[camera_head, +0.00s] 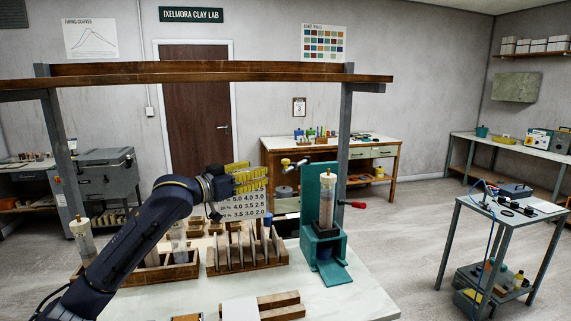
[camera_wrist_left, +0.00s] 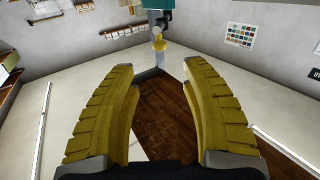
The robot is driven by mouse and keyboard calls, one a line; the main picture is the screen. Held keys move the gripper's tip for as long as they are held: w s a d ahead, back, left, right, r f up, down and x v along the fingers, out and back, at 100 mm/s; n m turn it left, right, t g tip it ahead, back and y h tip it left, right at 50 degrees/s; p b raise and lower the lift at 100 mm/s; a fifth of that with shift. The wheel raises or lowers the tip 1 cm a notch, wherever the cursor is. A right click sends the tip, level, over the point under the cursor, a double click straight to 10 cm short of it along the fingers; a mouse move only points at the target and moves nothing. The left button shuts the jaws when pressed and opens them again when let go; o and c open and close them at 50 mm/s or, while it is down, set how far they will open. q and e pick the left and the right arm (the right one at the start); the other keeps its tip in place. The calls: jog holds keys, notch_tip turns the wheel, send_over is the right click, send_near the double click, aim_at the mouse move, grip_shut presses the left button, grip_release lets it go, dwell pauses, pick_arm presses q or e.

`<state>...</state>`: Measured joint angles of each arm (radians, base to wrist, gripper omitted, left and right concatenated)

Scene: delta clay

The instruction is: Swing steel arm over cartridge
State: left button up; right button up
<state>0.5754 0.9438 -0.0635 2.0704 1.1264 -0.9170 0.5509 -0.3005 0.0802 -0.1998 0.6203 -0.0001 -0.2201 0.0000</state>
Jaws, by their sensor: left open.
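A teal press stand (camera_head: 310,180) sits on the white bench and holds an upright clear cartridge (camera_head: 326,200) with pale contents. A short steel arm (camera_head: 294,166) with a brass-coloured end sticks out left of the stand's top, beside the cartridge rather than over it. My left gripper (camera_head: 264,179) is open and empty, with yellow fingers pointing toward the stand, left of the steel arm and apart from it. In the left wrist view its fingers (camera_wrist_left: 160,110) are wide apart. Beyond them is a yellow-topped part (camera_wrist_left: 158,45) below a teal edge (camera_wrist_left: 158,4). My right gripper is not seen.
A red handle (camera_head: 354,204) juts out right of the stand. A wooden rack (camera_head: 248,260) with upright plates and a numbered card (camera_head: 243,205) stand left of it. A wooden overhead beam (camera_head: 210,72) on metal posts spans the bench. The bench's front right is clear.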

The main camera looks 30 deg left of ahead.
aim_at(286, 165)
pick_arm(q)
jog(key=x, duration=1.3)
grip_shut()
jog(key=shift+f, duration=0.1)
dwell(0.4)
